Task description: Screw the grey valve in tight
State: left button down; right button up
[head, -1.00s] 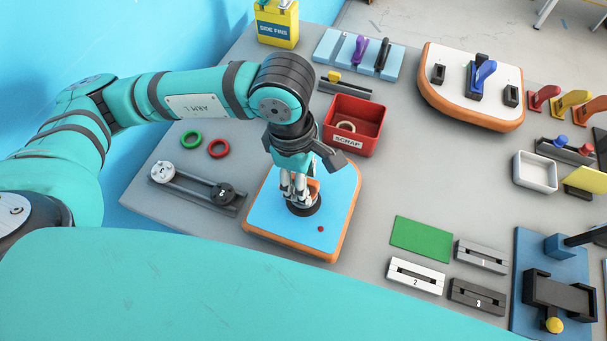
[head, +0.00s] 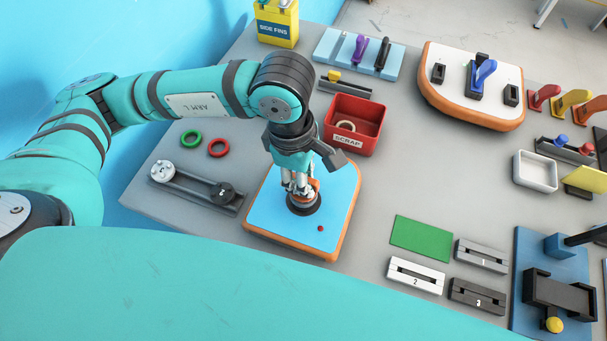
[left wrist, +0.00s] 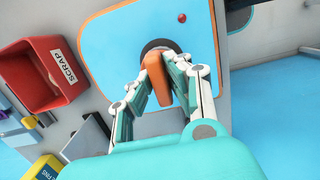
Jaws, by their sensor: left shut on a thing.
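My left gripper (head: 300,190) points down over the blue-topped board (head: 267,210) with orange edges. It is shut on an orange tool (left wrist: 154,78), which shows between the fingers in the left wrist view. The tool's lower end is at a round dark fitting (head: 305,207) in the board, also partly visible in the left wrist view (left wrist: 149,46). The grey valve cannot be clearly made out; the tool and fingers cover most of the fitting. My right gripper is not in view.
A rack (head: 195,190) with a light and a dark disc lies left of the board. Green (head: 191,139) and red (head: 219,148) rings lie behind it. A red SCRAP bin (head: 368,135) stands close behind the board.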

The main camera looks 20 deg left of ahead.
pick_arm(q)
jog(key=shift+f+m+b, duration=0.1)
jog(key=shift+m+b, duration=1)
jog(key=shift+b, duration=0.2)
jog(key=shift+m+b, duration=0.5)
jog(key=shift+b, duration=0.05)
jog(key=shift+m+g+b, duration=0.3)
jog(key=shift+m+b, duration=0.4)
jog(key=shift+b, duration=0.15)
jog(key=shift+m+b, duration=0.9)
jog(key=shift+b, duration=0.1)
